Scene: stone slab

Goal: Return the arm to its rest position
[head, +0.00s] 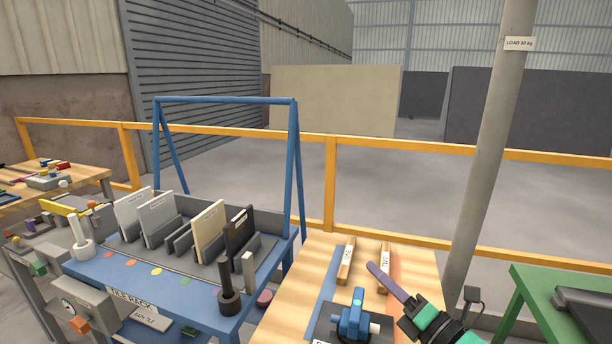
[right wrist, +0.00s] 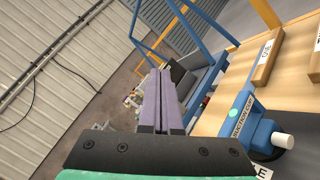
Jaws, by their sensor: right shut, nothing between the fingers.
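My right gripper (head: 384,278) is at the lower right of the head view, over the wooden table (head: 420,262). Its purple fingers are shut together with nothing between them, and they also show in the right wrist view (right wrist: 161,100). A blue suction cup tool (head: 355,318) sits on a dark pad just left of the gripper, apart from it. In the right wrist view the tool (right wrist: 250,122) is at the right, lettered along its side. My left gripper is not in view.
A blue tile rack (head: 190,305) with several upright slabs and a blue frame (head: 225,100) stands left. Two labelled wooden bars (head: 346,262) lie at the table's back. A grey post (head: 490,140) and a green table (head: 530,305) are at right. A yellow rail (head: 400,146) runs behind.

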